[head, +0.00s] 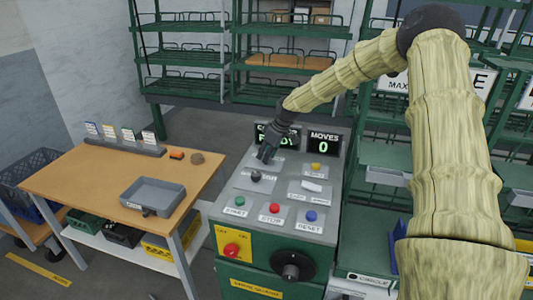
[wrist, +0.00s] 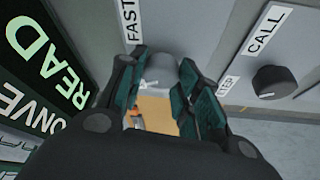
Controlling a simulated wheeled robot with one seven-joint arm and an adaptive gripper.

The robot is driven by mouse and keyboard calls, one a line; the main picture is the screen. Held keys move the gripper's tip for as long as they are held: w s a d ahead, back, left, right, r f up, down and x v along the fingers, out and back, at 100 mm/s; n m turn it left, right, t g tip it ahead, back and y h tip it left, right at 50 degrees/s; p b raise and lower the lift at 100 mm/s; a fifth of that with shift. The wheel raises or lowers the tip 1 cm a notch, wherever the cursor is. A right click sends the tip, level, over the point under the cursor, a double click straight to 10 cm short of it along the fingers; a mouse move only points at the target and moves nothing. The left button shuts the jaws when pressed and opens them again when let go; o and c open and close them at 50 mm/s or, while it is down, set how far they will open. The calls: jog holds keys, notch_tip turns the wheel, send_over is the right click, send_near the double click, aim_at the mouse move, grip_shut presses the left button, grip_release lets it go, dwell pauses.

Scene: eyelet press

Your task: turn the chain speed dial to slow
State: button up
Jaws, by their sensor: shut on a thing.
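The control panel (head: 235,205) is a grey sloped console top. My gripper (head: 265,157) is at its upper left, just below the displays, and hides the dial there in the head view. In the wrist view my gripper (wrist: 162,64) has its two fingers on either side of a grey knob (wrist: 160,74), shut on it. A FAST label (wrist: 130,20) lies beside this knob. The knob's pointer and its setting cannot be made out, and no SLOW label is readable.
A black knob (head: 256,177) sits just below my gripper; a black knob near a CALL label (wrist: 265,28) shows in the wrist view. Green, red and blue buttons line the panel's front. A MOVES display (head: 324,143) reads 0. A wooden table (head: 85,180) stands left.

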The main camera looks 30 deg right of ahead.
jog(key=shift+d+n, duration=0.15)
jog(key=shift+n, duration=0.35)
jog(key=o, duration=1)
jog(key=shift+d, duration=0.1)
jog(key=shift+a, duration=0.2)
jog(key=shift+r, duration=0.1)
jog(key=v, duration=1.1)
jog(key=shift+d+r, duration=0.3)
jog(key=shift+d, duration=0.1)
